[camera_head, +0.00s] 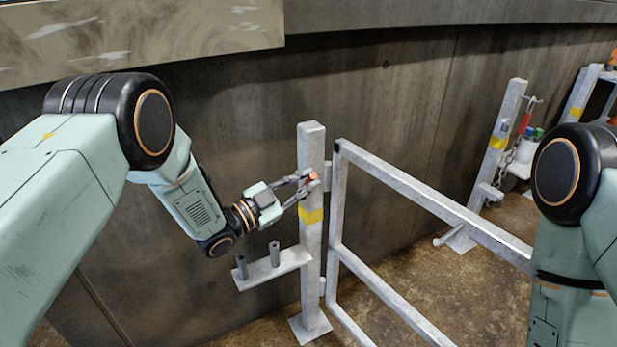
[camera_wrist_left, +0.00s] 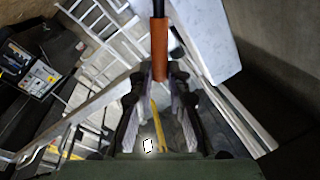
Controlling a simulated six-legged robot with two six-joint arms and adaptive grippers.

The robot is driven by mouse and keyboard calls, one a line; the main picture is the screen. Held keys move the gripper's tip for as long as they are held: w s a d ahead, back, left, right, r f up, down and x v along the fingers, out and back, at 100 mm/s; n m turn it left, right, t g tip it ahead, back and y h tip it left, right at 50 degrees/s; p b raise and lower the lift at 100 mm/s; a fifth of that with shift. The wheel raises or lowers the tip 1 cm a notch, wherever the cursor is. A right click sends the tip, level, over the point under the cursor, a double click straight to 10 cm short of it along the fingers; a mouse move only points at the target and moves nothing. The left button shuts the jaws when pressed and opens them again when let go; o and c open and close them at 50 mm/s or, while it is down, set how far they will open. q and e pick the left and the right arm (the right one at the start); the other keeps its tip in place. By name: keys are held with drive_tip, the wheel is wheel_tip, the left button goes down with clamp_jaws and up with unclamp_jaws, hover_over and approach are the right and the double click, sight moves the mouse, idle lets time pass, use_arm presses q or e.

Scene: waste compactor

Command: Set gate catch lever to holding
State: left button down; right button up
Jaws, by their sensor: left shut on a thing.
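The gate catch lever shows as a small orange-red grip (camera_head: 313,176) near the top of the grey gate post. In the left wrist view its orange grip (camera_wrist_left: 160,50) hangs down on a dark rod, with its lower end between the fingertips. My left gripper (camera_head: 306,183) reaches in from the left and is shut on this grip; it also shows in the left wrist view (camera_wrist_left: 159,77). The fingers hide part of the lever, and I cannot tell its setting. My right gripper is outside the views.
The grey post (camera_head: 312,240) has a yellow band and a side shelf (camera_head: 285,265) with two short pegs. The gate frame (camera_head: 430,200) extends right from it. A second post (camera_head: 505,130) with a chain and red part stands farther right. A concrete wall (camera_head: 400,90) rises behind.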

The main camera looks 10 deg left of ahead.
use_arm(q)
drive_tip(key=shift+s+d+f+m+h+b, duration=0.25)
drive_tip(key=shift+s+f+m, duration=0.25)
drive_tip(key=shift+m, duration=0.4)
drive_tip(key=shift+s+d+f+m+h+b, duration=0.15)
drive_tip(key=shift+s+d+f+m+b, duration=0.15)
drive_tip(key=shift+f+m, duration=0.5)
drive_tip(key=shift+s+d+f+m+h+b, duration=0.25)
drive_tip(key=shift+s+f+m, duration=0.2)
drive_tip(key=shift+m, duration=0.55)
drive_tip(key=c, duration=1.3)
unclamp_jaws()
drive_tip(key=shift+d, duration=0.1)
drive_tip(key=v, duration=1.2)
drive_tip(key=shift+r, duration=0.15)
